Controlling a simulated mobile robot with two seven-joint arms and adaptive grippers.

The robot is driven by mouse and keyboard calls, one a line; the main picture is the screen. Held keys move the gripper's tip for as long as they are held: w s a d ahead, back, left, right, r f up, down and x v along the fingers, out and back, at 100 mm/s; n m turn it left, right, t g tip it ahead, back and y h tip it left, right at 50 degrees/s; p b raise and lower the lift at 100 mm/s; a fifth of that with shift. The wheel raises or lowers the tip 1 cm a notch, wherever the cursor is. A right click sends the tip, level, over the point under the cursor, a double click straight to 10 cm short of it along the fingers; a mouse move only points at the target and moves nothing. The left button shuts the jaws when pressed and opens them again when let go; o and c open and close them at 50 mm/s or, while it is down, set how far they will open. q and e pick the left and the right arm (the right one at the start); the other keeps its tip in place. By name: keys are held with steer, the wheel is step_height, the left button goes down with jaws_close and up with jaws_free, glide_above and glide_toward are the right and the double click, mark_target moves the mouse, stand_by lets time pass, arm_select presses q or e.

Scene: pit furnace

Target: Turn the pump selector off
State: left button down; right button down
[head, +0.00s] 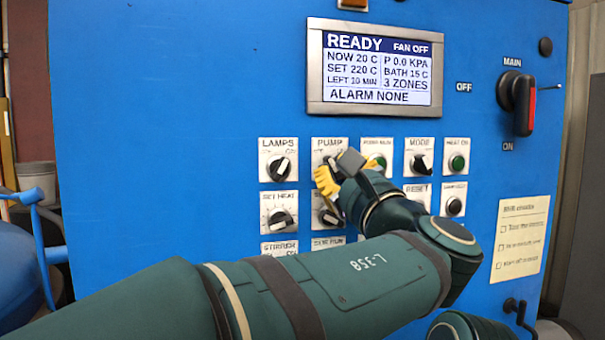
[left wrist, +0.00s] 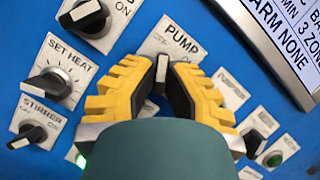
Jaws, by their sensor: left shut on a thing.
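The pump selector (head: 328,145) is a knob on a white plate marked PUMP, in the upper button row of the blue panel. In the left wrist view its dark and grey knob (left wrist: 162,68) stands between the yellow finger pads. My left gripper (head: 328,176) is at this knob, and in the left wrist view (left wrist: 160,88) its fingers are shut on it from both sides. My right gripper is not in view.
The LAMPS knob (head: 281,168) is left of the pump, and the SET HEAT knob (head: 281,217) is below LAMPS. The MODE knob (head: 421,163) is to the right. The display (head: 375,68) above reads READY and FAN OFF.

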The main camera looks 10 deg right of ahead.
arm_select(q)
steer(key=shift+r, duration=0.15)
steer(key=c, duration=1)
jaws_free()
steer(key=v, duration=0.7)
steer(key=shift+s, duration=0.2)
steer(key=shift+f, duration=0.2)
